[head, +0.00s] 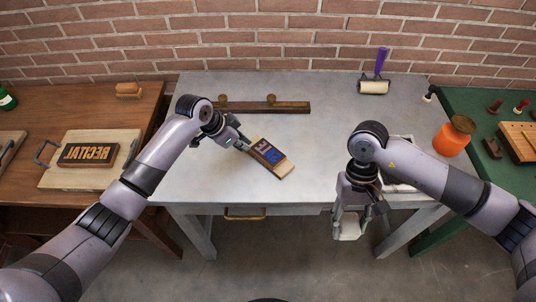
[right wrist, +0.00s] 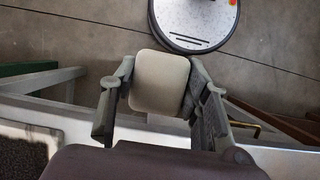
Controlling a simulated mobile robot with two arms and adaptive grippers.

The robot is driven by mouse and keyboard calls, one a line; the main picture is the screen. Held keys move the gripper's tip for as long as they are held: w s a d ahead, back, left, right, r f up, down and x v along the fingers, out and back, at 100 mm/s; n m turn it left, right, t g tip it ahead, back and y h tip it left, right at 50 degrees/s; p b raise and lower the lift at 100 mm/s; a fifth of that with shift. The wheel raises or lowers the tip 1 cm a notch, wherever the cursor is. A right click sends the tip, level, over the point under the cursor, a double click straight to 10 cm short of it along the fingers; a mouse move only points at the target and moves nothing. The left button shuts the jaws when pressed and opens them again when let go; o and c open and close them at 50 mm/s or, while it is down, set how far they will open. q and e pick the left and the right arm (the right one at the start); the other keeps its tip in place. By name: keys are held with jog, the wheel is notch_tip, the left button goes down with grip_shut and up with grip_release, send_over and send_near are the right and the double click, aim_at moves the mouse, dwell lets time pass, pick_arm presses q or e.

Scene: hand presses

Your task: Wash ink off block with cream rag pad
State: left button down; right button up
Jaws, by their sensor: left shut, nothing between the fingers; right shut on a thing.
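The block (head: 279,165) lies at an angle near the front middle of the grey table, with dark raised lettering, blue ink on its face and a pale wood end. My left gripper (head: 246,145) is shut and empty at the block's upper left end; I cannot tell whether it touches the block. My right gripper (head: 350,217) is shut on the cream rag pad (head: 349,230), just in front of the table's front edge, over the floor. In the right wrist view the pad (right wrist: 160,82) sits between both fingers.
A dark wooden bar (head: 290,107) with brass knobs lies at the back of the grey table (head: 325,150). A purple-handled roller (head: 374,86) stands back right. An orange jar (head: 451,140) is at the right.

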pick_arm(q)
jog(key=shift+f+b, duration=0.65)
jog(key=shift+f, duration=0.55)
pick_arm(e)
jog(key=shift+f, duration=0.65)
pick_arm(q)
jog(key=shift+r, duration=0.15)
pick_arm(e)
jog(key=shift+r, duration=0.15)
